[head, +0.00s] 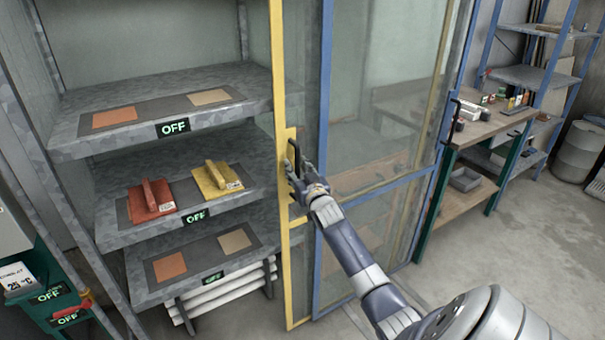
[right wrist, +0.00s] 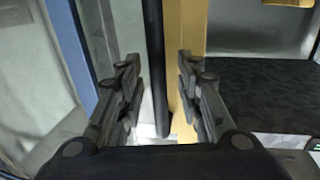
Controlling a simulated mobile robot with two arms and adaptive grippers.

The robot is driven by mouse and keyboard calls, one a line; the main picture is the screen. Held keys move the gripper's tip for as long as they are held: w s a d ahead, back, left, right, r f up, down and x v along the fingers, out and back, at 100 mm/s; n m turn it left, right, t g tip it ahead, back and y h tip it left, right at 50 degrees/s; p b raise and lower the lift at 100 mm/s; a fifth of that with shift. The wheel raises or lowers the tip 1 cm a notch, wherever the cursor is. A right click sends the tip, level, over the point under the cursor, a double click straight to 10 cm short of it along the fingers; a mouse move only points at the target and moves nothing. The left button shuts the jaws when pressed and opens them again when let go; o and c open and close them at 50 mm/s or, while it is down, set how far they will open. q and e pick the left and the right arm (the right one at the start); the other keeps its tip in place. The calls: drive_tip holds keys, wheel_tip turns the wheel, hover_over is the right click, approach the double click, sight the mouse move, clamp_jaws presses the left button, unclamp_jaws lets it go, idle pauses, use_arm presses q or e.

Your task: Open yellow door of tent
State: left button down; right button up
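The yellow door frame (head: 280,90) of the tent stands upright in the middle of the head view; it also shows in the right wrist view (right wrist: 188,60). A black vertical handle (head: 293,155) is on this yellow upright. My right gripper (head: 303,180) is at the handle. In the right wrist view the gripper's two fingers (right wrist: 160,95) are spread apart, with the black handle (right wrist: 153,60) between them. A gap shows on each side of the handle. My left gripper is not in view.
Blue-framed clear panels (head: 326,100) stand just right of the yellow upright. A workbench (head: 485,130) and open floor lie at right.

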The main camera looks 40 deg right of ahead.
drive_tip(key=v, duration=1.2)
drive_tip(key=shift+w+f, duration=0.1)
drive_tip(key=s+a+f+n+g+y, duration=0.1)
drive_tip(key=s+a+f+g+y, duration=0.2)
drive_tip(key=f, duration=0.9)
drive_tip(key=s+a+f+n+g, duration=0.1)
drive_tip(key=s+a+f+g, duration=0.15)
drive_tip(key=a+f, duration=0.7)
drive_tip(key=s+f+n+g+y, duration=0.15)
drive_tip(key=s+f, duration=0.25)
drive_tip(key=f, duration=1.2)
drive_tip(key=s+a+f+n+g+y, duration=0.1)
drive_tip(key=s+a+f+g, duration=0.1)
drive_tip(key=s+a+f, duration=0.5)
drive_tip(key=s+a+f+n+g+y, duration=0.15)
drive_tip(key=s+a+f, duration=0.25)
drive_tip(key=s+f, duration=0.6)
drive_tip(key=s+a+f+g, duration=0.2)
drive_tip(key=s+a, duration=0.1)
drive_tip(key=s, duration=0.7)
drive_tip(key=s+a+f+n+g, duration=0.1)
drive_tip(key=s+a+f+g, duration=0.2)
drive_tip(key=s, duration=0.7)
drive_tip(key=shift+a+n+y, duration=0.3)
drive_tip(key=shift+a, duration=0.05)
